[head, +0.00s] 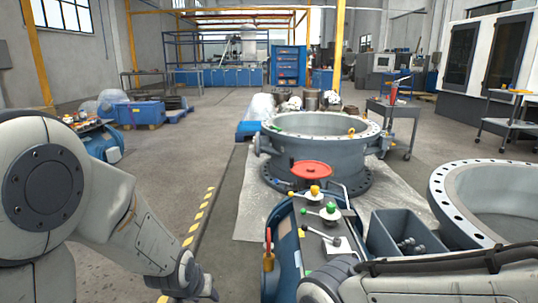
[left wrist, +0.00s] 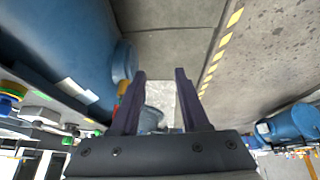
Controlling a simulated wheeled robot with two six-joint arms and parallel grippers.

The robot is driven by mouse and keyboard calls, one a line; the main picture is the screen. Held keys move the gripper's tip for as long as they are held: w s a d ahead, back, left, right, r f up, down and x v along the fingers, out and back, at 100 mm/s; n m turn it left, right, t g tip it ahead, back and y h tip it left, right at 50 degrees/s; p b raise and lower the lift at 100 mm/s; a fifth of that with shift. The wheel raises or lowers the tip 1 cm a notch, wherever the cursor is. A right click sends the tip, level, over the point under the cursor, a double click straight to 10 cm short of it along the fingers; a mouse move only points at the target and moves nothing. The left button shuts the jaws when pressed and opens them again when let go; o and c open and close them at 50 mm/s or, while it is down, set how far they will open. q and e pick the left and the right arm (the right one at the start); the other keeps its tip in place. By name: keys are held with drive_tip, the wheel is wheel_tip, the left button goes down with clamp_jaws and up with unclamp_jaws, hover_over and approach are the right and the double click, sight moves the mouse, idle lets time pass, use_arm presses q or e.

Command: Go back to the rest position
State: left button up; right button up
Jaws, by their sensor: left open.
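My left arm (head: 120,220) comes in from the left in the head view, bent, with its wrist low at the bottom edge beside the yellow dashed floor line. My left gripper (left wrist: 161,76) shows in the left wrist view with its two dark fingers apart and nothing between them. It is beside a blue cylindrical body (left wrist: 60,40) and above the floor. Part of my right arm (head: 430,270) crosses the lower right of the head view; its gripper does not show.
A blue unit with a red handwheel (head: 312,169) and a grey bin (head: 402,232) stand in front. Behind is a large grey flanged valve body (head: 325,145); another flanged ring (head: 490,195) is at right. Open floor (head: 215,150) lies on the left.

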use_arm(q)
drive_tip(key=s+a+g, duration=0.3)
drive_tip(key=s+a, duration=0.1)
drive_tip(key=s, duration=0.5)
drive_tip(key=s+d+r+m+g+p, duration=0.1)
drive_tip(key=s+d+r+m, duration=0.3)
drive_tip(key=s+d, duration=0.3)
drive_tip(key=s+d+r+m+g, duration=0.2)
drive_tip(key=s+d+r+m, duration=0.2)
drive_tip(key=s+d, duration=0.3)
wheel_tip(320, 180, up, 34)
drive_tip(key=p, duration=3.4)
drive_tip(key=shift+f+h, duration=0.15)
drive_tip(key=shift+h, duration=0.15)
drive_tip(key=shift+d, duration=0.1)
